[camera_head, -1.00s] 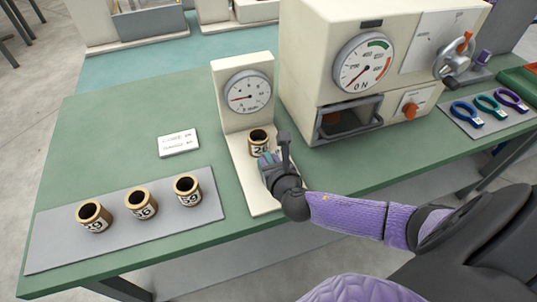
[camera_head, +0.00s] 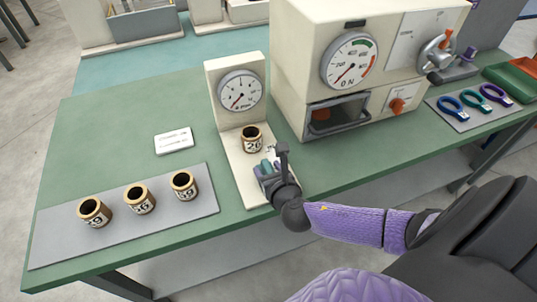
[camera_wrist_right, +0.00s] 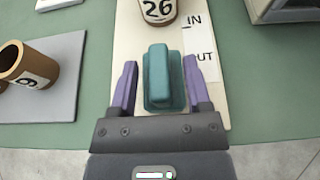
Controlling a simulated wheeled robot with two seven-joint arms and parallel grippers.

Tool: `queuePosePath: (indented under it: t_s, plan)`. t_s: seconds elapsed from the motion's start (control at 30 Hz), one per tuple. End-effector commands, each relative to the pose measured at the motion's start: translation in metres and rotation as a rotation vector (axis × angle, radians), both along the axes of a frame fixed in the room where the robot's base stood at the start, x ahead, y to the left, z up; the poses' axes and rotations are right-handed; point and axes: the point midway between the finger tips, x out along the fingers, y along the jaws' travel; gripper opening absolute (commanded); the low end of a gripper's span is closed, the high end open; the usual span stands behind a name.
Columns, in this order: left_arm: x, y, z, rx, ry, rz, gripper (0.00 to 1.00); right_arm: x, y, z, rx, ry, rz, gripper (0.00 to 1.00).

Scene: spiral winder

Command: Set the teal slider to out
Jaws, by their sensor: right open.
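The teal slider (camera_wrist_right: 160,82) stands up from the cream base of the small gauge stand (camera_head: 232,100). My right gripper (camera_wrist_right: 160,66) is open around it, with one purple finger on each side and narrow gaps in the right wrist view. In the head view the slider (camera_head: 266,166) is partly hidden by this gripper (camera_head: 268,168). A label (camera_wrist_right: 201,50) to its right reads "IN" farther off and "UT" nearer, its first letter covered. The slider is beside and slightly nearer me than the "UT" lettering. My left gripper is not in view.
A cup marked 26 (camera_head: 252,139) stands on the base beyond the slider. Several similar cups sit on a grey mat (camera_head: 60,240) at left. A large cream machine (camera_head: 300,60) stands right of the gauge stand. The green table is clear between mat and stand.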

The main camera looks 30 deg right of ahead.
Motion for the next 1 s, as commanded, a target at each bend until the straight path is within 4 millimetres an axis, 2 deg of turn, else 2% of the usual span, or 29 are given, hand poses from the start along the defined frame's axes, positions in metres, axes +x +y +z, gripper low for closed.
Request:
queuePosePath:
  t_s: [0.13,0.4,0.5,0.63,1.0]
  plan:
    - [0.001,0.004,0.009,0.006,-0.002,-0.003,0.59,-0.016,0.004,0.009,0.0,0.002,0.001,0.62]
    - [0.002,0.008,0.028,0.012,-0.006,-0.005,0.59,-0.07,0.017,0.032,0.001,0.003,0.001,0.62]
    - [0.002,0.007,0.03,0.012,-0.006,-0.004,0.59,-0.083,0.02,0.036,0.001,0.004,0.0,0.62]
    - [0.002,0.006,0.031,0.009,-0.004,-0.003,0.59,-0.089,0.021,0.038,0.0,0.001,0.0,0.62]
    - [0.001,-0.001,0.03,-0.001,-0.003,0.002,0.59,-0.089,0.021,0.037,0.001,0.002,-0.001,0.62]
